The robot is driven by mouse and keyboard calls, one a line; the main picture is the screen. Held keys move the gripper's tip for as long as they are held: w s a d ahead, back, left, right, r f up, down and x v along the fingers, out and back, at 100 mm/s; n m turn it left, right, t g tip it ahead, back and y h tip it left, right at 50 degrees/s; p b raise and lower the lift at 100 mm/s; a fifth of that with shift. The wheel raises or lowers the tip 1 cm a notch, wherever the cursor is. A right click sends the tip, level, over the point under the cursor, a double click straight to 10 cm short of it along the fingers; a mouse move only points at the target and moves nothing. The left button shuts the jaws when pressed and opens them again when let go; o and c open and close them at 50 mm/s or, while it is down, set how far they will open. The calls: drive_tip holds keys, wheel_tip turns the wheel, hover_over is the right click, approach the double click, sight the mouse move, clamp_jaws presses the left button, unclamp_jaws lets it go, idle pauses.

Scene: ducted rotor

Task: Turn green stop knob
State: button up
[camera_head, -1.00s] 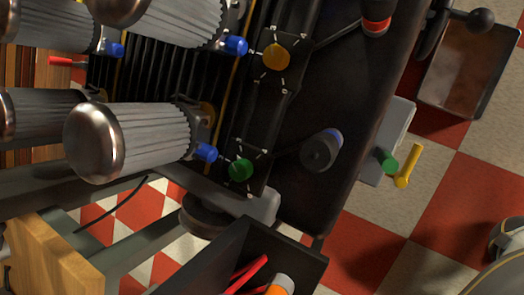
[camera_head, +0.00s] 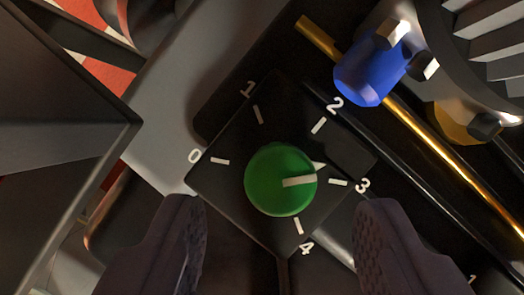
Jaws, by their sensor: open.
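The green stop knob (camera_head: 280,180) sits on a black square dial plate (camera_head: 232,160) marked 0, 1, 2, 3 and 4 in white. Its pale pointer bar points right, close to the mark by 3. My gripper (camera_head: 285,235) is open, with one dark finger at the lower left and the other at the lower right. The knob shows between and above the fingers in the picture. The fingers look clear of the knob; how far above it they are I cannot tell.
A blue fitting (camera_head: 368,72) and a thin brass rod (camera_head: 440,140) lie at upper right, beside a ribbed metal cylinder (camera_head: 495,45). A dark box-like wall (camera_head: 60,100) stands at left, near a grey frame member (camera_head: 180,100).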

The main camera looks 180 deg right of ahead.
sight(280, 180)
drive_tip(key=shift+b+x, duration=0.45)
drive_tip(key=shift+x, duration=0.95)
drive_tip(key=shift+c, duration=0.2)
drive_tip(key=c, duration=1)
drive_tip(key=shift+n, duration=0.4)
drive_tip(key=n, duration=0.1)
drive_tip(key=n+y, duration=0.1)
drive_tip(key=n, duration=0.1)
drive_tip(key=shift+w+d+g, duration=0.1)
drive_tip(key=shift+d+g, duration=0.1)
drive_tip(key=shift+g, duration=0.2)
drive_tip(key=shift+n+g+y, duration=0.3)
drive_tip(key=shift+n+y, duration=0.1)
drive_tip(key=shift+n, duration=0.8)
drive_tip(key=shift+w+d, duration=0.1)
